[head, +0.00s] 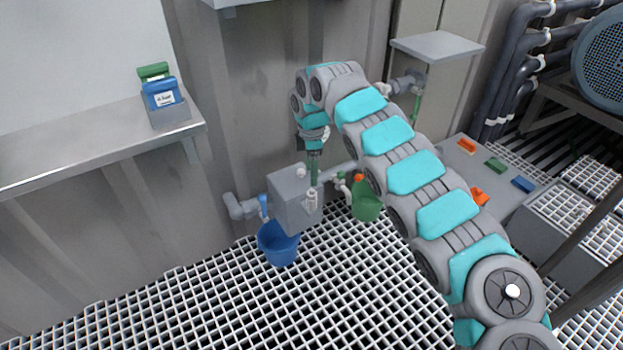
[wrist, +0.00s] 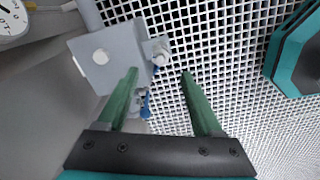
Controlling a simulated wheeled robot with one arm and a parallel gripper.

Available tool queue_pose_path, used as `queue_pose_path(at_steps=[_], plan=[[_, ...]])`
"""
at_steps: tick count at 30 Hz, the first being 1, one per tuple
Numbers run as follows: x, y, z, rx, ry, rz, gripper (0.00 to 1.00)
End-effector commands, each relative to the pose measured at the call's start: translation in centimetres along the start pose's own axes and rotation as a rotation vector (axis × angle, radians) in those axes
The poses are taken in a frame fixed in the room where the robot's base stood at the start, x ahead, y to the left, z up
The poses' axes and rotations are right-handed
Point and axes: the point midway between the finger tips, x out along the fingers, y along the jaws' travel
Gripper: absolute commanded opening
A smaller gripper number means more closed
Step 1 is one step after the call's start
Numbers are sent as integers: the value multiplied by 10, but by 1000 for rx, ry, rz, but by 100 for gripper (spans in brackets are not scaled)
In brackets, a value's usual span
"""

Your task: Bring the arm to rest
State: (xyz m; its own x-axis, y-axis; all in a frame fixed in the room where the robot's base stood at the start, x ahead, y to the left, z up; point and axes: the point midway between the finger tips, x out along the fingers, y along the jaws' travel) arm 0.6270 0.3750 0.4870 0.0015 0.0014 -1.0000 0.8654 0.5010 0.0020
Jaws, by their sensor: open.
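My arm reaches across the head view from the lower right and bends down at the wall. My gripper (head: 313,180) points down just above a grey box (head: 292,203) with pipes and white knobs. In the wrist view my gripper (wrist: 158,73) shows two green fingers spread apart with nothing between them. The grey box (wrist: 108,57) lies beyond the left finger; whether a fingertip touches it I cannot tell.
A steel shelf (head: 90,150) with a holder (head: 171,115) is at left. A grey plate (head: 438,46) stands behind my arm. White grating (head: 210,300) covers the floor.

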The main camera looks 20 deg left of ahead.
Motion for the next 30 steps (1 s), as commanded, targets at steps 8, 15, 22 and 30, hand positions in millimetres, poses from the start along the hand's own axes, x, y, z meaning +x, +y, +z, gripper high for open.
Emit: queue_pose_path(at_steps=[8, 15, 22, 30], plan=[[0, 0, 0, 0, 0, -2, 68], [-2, -2, 8, 28, -14, -4, 68], [-29, -21, 78, 282, -119, -12, 68], [-83, -80, 171, 694, -230, 2, 68]])
